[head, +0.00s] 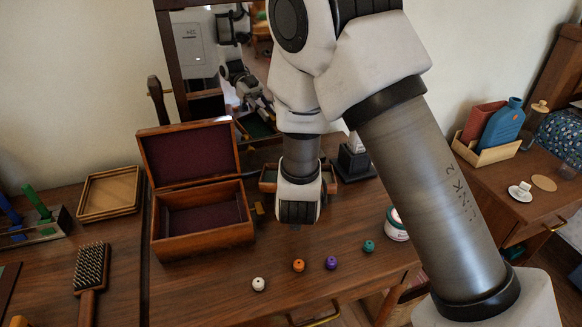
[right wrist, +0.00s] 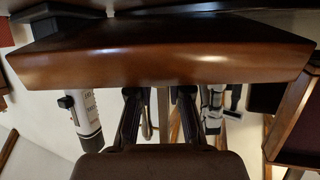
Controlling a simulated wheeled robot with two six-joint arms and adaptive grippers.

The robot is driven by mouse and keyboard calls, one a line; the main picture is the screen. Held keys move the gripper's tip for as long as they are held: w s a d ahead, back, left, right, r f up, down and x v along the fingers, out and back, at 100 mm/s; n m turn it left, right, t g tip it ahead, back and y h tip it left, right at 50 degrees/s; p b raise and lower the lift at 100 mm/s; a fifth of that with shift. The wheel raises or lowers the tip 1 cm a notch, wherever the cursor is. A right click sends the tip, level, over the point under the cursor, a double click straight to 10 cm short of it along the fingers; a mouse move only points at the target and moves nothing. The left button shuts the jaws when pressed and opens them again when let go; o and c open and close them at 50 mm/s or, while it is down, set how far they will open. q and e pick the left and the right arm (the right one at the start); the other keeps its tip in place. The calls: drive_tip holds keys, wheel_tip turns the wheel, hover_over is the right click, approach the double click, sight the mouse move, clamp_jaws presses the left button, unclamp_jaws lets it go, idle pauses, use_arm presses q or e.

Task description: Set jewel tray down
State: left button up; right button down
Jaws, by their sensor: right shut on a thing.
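My right arm comes in from the right and reaches down over the dresser. A small wooden tray, which I take to be the jewel tray (head: 267,181), shows on both sides of my right wrist in the head view, partly hidden by it. In the right wrist view a brown wooden wall of the tray (right wrist: 165,58) spans the picture, and my right gripper (right wrist: 158,95) is shut on it. The fingertips are hidden in the head view. The open wooden jewel box (head: 205,240) stands left of the gripper, its dark red lining bare. My left gripper is not in view.
White (head: 258,284), orange (head: 298,265), purple (head: 331,263) and teal (head: 369,246) beads lie along the front. A white jar (head: 396,226) stands at right. Wooden frame-like trays (head: 108,211) and a hairbrush (head: 90,270) lie at left. A mirror (head: 205,60) stands behind.

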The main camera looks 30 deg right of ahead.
wheel_tip(320, 180, down, 3)
drive_tip(key=shift+w+r, duration=0.1)
drive_tip(key=shift+r, duration=0.25)
drive_tip(key=shift+s+r, duration=0.2)
drive_tip(key=shift+f, duration=0.2)
drive_tip(key=c, duration=1.1)
unclamp_jaws()
drive_tip(key=shift+w, duration=0.1)
drive_tip(key=shift+r, duration=0.1)
